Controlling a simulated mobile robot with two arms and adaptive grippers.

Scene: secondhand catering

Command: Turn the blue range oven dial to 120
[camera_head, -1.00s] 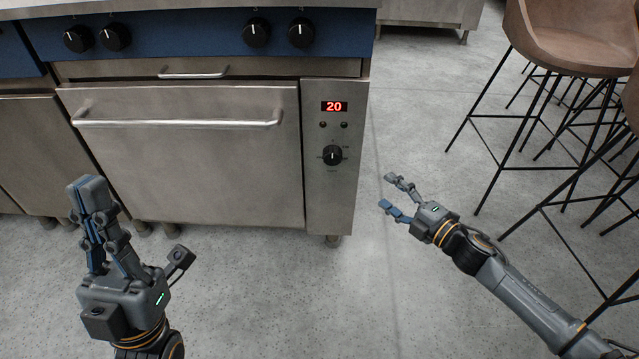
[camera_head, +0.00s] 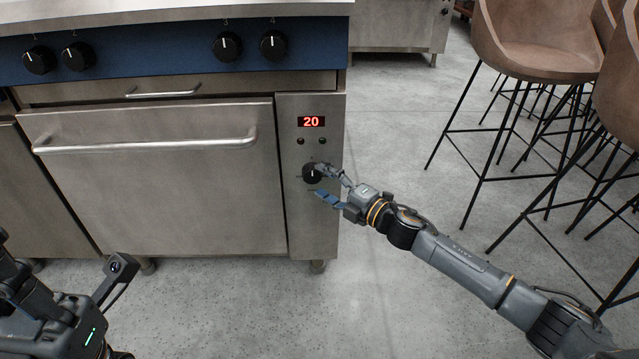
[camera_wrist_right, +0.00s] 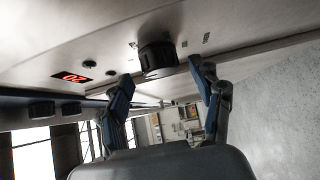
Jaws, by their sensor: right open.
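The oven dial (camera_head: 312,173) is a black round knob on the steel panel right of the oven door, below a red display (camera_head: 311,121) reading 20. My right gripper (camera_head: 323,181) is open at the dial, its fingers partly covering the dial's right side. In the right wrist view the dial (camera_wrist_right: 158,57) lies just beyond and between the tips of the open fingers (camera_wrist_right: 161,73); I cannot tell whether they touch it. The display (camera_wrist_right: 71,77) shows upside down there. My left arm (camera_head: 60,310) is at the lower left, with its fingertips out of view.
The blue range has several black knobs (camera_head: 227,46) along its blue front and a wide oven door handle (camera_head: 145,143). Brown bar stools (camera_head: 535,30) with thin black legs stand at the right. The grey floor (camera_head: 400,130) between range and stools is clear.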

